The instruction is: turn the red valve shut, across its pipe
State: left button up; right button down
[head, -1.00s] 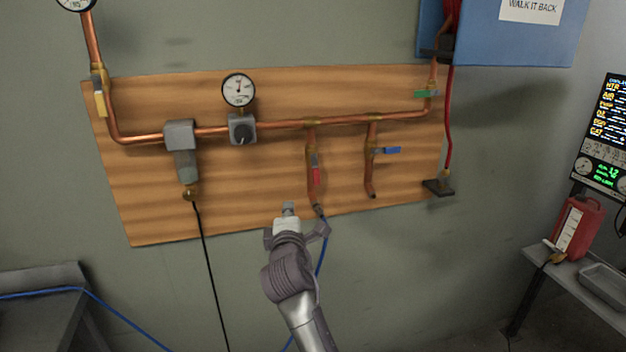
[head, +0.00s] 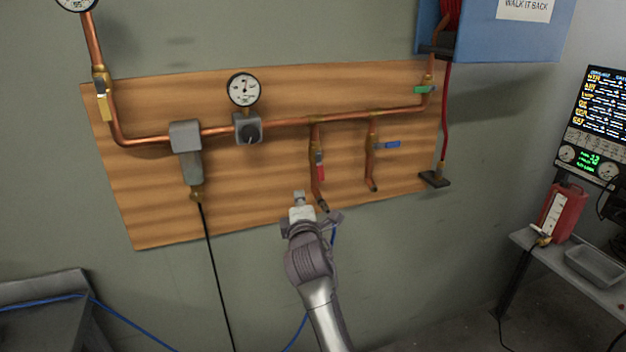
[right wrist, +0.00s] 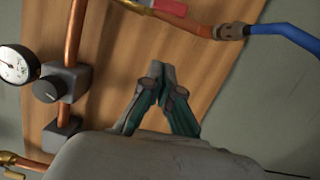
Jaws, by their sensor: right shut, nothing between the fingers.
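The red valve handle (head: 321,172) points down along its copper drop pipe (head: 315,145) on the wooden board, in line with the pipe. In the right wrist view the red handle (right wrist: 170,7) shows partly at the top edge, lying along its pipe. My right gripper (head: 300,197) is shut and empty, below and left of the red handle in the head view and apart from it. In the right wrist view its closed fingertips (right wrist: 161,70) are over bare board. My left gripper is out of view.
A blue-handled valve (head: 386,144) is on the pipe to the right. A green handle (head: 424,90) and a yellow handle (head: 105,108) sit near the board's ends. A regulator (head: 247,128) with gauge is to the left. A blue hose hangs below the red valve's pipe.

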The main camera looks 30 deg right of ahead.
aim_at(315, 177)
jog(key=w+d+p, duration=0.1)
jog(key=d, duration=0.1)
jog(key=w+d+p, duration=0.1)
jog(key=w+d, duration=0.1)
jog(key=w+d+p, duration=0.1)
jog(key=d, duration=0.1)
jog(key=shift+w+d+r, duration=0.3)
jog(key=shift+d, duration=0.25)
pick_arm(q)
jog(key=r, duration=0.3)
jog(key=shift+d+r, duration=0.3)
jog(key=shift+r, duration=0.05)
pick_arm(e)
jog(key=shift+a+f, duration=0.1)
jog(key=shift+s+d+f+n, duration=0.1)
jog(key=shift+d+f+n, duration=0.05)
jog(key=shift+d+n, duration=0.3)
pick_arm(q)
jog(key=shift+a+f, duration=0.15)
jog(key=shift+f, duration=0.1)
pick_arm(e)
jog(key=shift+n, duration=0.35)
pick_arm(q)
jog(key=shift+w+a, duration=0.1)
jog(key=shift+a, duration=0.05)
pick_arm(e)
jog(key=shift+f, duration=0.1)
